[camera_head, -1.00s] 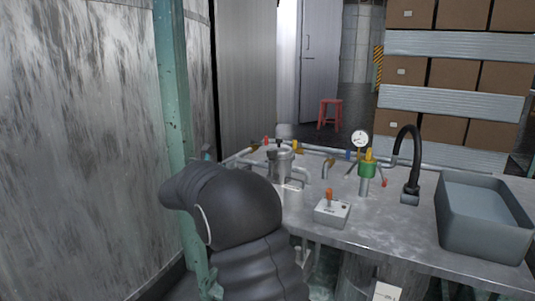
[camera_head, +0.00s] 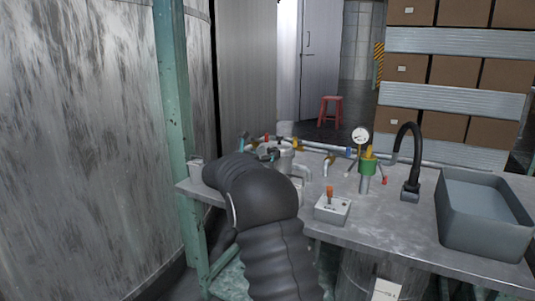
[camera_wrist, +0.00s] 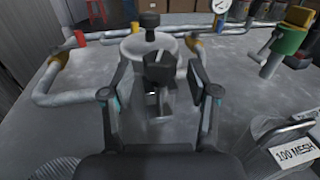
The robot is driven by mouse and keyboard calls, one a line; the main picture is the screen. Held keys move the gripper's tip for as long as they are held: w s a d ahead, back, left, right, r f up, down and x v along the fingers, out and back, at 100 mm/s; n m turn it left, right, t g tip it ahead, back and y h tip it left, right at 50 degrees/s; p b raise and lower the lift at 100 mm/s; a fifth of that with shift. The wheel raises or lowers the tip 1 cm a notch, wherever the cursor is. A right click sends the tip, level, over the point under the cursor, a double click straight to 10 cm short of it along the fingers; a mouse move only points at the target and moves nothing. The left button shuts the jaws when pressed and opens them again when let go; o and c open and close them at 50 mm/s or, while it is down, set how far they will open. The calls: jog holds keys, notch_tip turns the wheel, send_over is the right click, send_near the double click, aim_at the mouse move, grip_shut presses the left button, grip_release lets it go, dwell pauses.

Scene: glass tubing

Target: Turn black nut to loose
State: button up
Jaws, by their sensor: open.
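In the wrist view a black faceted piece (camera_wrist: 160,68), which looks like the black nut, sits on a short metal stem in front of a round metal vessel (camera_wrist: 132,46). A second black part, a round knob (camera_wrist: 150,19), stands above the vessel. My gripper (camera_wrist: 158,72) is open, with one finger to the left and one to the right of the black nut. I see gaps on both sides of it; whether the fingertips reach its depth, I cannot tell. In the head view my arm hides the nut and most of my gripper; part of the vessel (camera_head: 287,163) shows.
Metal pipes with coloured fittings run along the table's (camera_head: 405,235) back. A green-and-yellow valve (camera_head: 367,166), a gauge (camera_head: 360,135), a black faucet (camera_head: 411,160), a switch box (camera_head: 332,208) and a grey basin (camera_head: 484,222) stand to the right. A "100 MESH" item (camera_wrist: 296,152) is near right.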

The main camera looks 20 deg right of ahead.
jog(key=shift+w+d, duration=0.1)
jog(key=shift+d, duration=0.3)
jog(key=shift+c, duration=0.2)
grip_shut()
jog(key=n+t+y+b, duration=0.1)
jog(key=t+b, duration=0.1)
jog(key=n+t+y+b, duration=0.1)
jog(key=n+b, duration=0.1)
jog(key=b, duration=0.1)
jog(key=n+t+y+b, duration=0.1)
jog(key=t+y+b, duration=0.1)
jog(key=shift+s+d+t, duration=0.25)
jog(key=shift+s+t, duration=0.05)
jog(key=shift+n, duration=0.3)
